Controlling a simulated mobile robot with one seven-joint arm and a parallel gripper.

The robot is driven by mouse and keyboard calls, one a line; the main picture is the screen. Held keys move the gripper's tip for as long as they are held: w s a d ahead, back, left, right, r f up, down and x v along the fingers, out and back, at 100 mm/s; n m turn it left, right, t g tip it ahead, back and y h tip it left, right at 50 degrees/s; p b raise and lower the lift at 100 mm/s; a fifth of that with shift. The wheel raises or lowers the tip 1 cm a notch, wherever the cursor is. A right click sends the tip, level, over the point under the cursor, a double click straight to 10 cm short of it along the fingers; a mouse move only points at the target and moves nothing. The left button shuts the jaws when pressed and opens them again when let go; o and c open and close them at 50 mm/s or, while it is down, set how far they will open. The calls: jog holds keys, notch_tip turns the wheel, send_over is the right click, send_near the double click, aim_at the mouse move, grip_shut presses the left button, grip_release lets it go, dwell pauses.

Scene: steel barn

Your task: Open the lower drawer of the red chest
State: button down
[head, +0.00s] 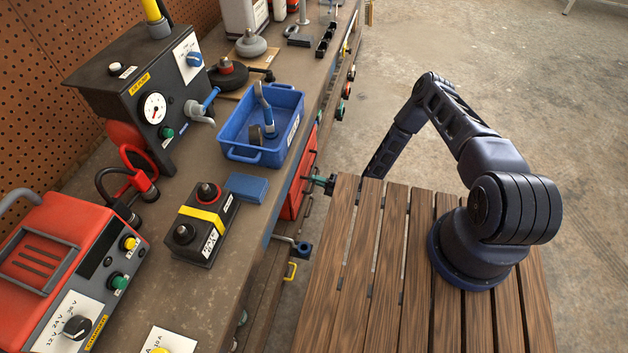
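The red chest (291,202) is set at the bench's edge, below the blue tray. Its front faces right and is seen at a steep angle, so I cannot clearly tell the lower drawer from the upper one. My arm reaches down behind the far edge of the wooden slats. What looks like the tip of my gripper (322,183), small with teal and dark parts, shows beside the chest front at handle height. The rest of the gripper is hidden by the slats. I cannot tell whether its fingers are apart or closed on a handle.
The workbench (190,290) holds a blue tray (286,103), a black box with a yellow band (203,222), a red charger (66,264) and a dark gauge unit (140,90). Hooks and knobs stick out along its front edge. Concrete floor (480,70) is clear behind the arm.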

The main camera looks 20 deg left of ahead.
jog(key=d, duration=2.2)
jog(key=shift+d, duration=0.25)
jog(key=c, duration=1.8)
grip_release()
jog(key=d, duration=0.3)
jog(key=d+f, duration=0.1)
jog(key=d, duration=0.3)
jog(key=d+f, duration=0.1)
jog(key=d, duration=0.2)
jog(key=shift+d+f, duration=0.1)
jog(key=shift+d, duration=0.2)
